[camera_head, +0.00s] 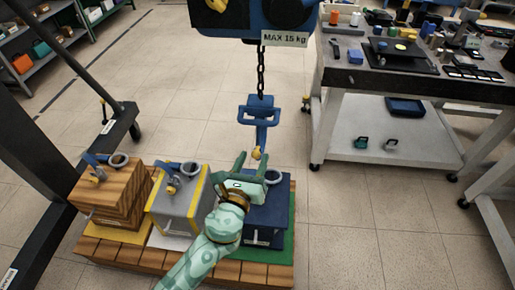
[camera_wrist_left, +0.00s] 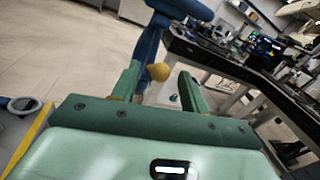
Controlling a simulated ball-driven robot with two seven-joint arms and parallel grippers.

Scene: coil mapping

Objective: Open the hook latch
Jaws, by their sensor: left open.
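The blue hook (camera_head: 258,118) hangs from a black chain (camera_head: 261,75) below the hoist. Its yellow knob (camera_head: 257,153), which looks like the latch end, points down at the hook's lower end. My left gripper (camera_head: 255,161) is open, just below the hook, with its fingers pointing up toward the knob. In the left wrist view, the yellow ball-shaped knob (camera_wrist_left: 159,72) shows between the two open fingers (camera_wrist_left: 158,84), near their tips. The blue hook (camera_wrist_left: 150,42) rises above it. I cannot tell whether a finger touches the knob. My right gripper is not in view.
Below stand a wooden box (camera_head: 113,202), a grey-yellow box (camera_head: 178,213) and a dark blue box (camera_head: 268,213) on a pallet (camera_head: 110,257). The hoist block (camera_head: 240,20) hangs above. A cluttered workbench (camera_head: 420,88) stands at right. The floor between is clear.

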